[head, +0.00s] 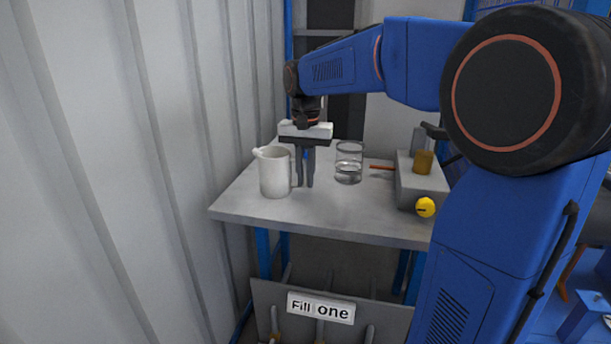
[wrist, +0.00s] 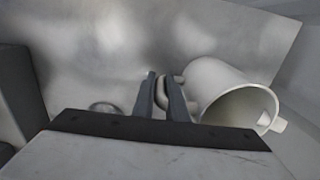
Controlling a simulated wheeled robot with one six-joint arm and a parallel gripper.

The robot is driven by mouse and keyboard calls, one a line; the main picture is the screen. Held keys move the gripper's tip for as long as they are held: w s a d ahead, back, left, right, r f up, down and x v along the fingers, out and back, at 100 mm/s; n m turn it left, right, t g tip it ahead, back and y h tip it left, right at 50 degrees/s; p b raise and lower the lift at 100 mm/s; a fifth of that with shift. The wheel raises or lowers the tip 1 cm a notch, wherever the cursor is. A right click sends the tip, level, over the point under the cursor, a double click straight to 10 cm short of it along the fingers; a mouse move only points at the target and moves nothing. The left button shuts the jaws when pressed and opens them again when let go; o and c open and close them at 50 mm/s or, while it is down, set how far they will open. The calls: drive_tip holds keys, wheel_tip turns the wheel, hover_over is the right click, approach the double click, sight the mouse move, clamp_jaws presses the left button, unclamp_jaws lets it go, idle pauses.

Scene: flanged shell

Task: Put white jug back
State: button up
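The white jug (head: 275,174) stands upright at the left of the grey table in the head view, its spout to the left. My gripper (head: 305,180) points down at the jug's right side, at the handle. In the wrist view the jug (wrist: 222,88) lies right of the fingers, its open mouth facing the lower right. The handle sits in the narrow gap between the fingertips (wrist: 162,90) and appears to fill it, so my gripper looks shut on it. Whether the jug's base touches the table is hard to tell.
A clear glass (head: 348,164) with some liquid stands right of my gripper. Further right are a grey box (head: 420,182), a brownish-yellow cylinder (head: 423,162) and a yellow round thing (head: 425,207). A corrugated wall (head: 130,170) is close on the left. The table's front (head: 320,222) is bare.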

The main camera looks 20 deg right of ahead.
drive_tip(key=o, duration=0.4)
drive_tip(key=shift+r, duration=0.1)
wheel_tip(320, 180, up, 12)
drive_tip(key=shift+r, duration=0.1)
drive_tip(key=s+f+n+t, duration=0.1)
drive_tip(key=s+f+n, duration=0.1)
drive_tip(key=s+f, duration=0.5)
drive_tip(key=s+f+n+t, duration=0.2)
drive_tip(key=s+f, duration=0.6)
drive_tip(key=s, duration=0.4)
drive_tip(key=s+f+n+t, duration=0.1)
drive_tip(key=s+f+n, duration=0.2)
drive_tip(key=s+f, duration=0.4)
drive_tip(key=shift+s+f+t, duration=0.15)
drive_tip(key=shift+s+t, duration=0.25)
drive_tip(key=shift+s, duration=0.8)
